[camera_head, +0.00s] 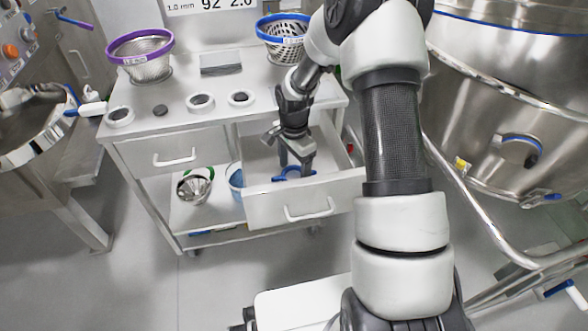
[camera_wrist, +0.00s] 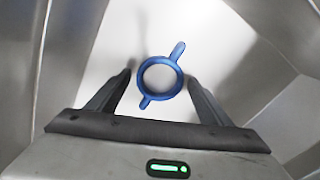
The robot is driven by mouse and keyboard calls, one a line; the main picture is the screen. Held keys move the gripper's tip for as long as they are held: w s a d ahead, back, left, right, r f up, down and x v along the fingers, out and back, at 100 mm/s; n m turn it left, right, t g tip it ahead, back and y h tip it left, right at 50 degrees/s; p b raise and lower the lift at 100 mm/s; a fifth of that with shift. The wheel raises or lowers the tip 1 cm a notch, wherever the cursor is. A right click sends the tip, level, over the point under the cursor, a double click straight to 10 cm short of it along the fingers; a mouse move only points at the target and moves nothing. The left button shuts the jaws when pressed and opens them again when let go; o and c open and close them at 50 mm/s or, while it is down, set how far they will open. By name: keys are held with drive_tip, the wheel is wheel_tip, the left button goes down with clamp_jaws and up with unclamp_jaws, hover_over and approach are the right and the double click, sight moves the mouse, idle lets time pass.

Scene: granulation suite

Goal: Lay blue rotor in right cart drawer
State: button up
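The blue rotor (camera_wrist: 147,88) is a ring with two short arms. It appears to lie flat on the floor of the open right cart drawer (camera_head: 290,212). In the head view the rotor (camera_head: 281,176) shows low between the drawer walls, partly covered by my gripper. My gripper (camera_wrist: 159,79) reaches down into the drawer over the rotor. Its two fingers stand apart on either side of the ring, with visible gaps, so it is open and empty. In the head view my gripper (camera_head: 295,168) points downward inside the drawer.
The cart top (camera_head: 180,88) holds a purple-rimmed basket (camera_head: 146,68), a blue-rimmed basket (camera_head: 287,48) and several small rings. The left drawer (camera_head: 172,156) is shut. A green-rimmed basket (camera_head: 195,189) sits on the lower shelf. A large steel vessel (camera_head: 500,120) stands at right.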

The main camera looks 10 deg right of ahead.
drive_tip(key=s+r+n+t+p, duration=0.1)
drive_tip(key=s+r+n+p, duration=0.25)
drive_tip(key=r, duration=1.85)
drive_tip(key=s+r+n+t, duration=0.2)
drive_tip(key=s+r+n, duration=0.3)
drive_tip(key=s, duration=0.5)
drive_tip(key=s+r+n+t, duration=0.2)
drive_tip(key=s+r+n, duration=0.3)
drive_tip(key=s+r, duration=0.3)
drive_tip(key=s, duration=0.3)
drive_tip(key=shift+s+r+t, duration=0.3)
drive_tip(key=shift+r+t, duration=0.05)
drive_tip(key=shift+t, duration=0.05)
drive_tip(key=shift+f+g, duration=1.1)
drive_tip(key=shift+f, duration=1.3)
drive_tip(key=shift+r+t, duration=1)
drive_tip(key=shift+r, duration=1.3)
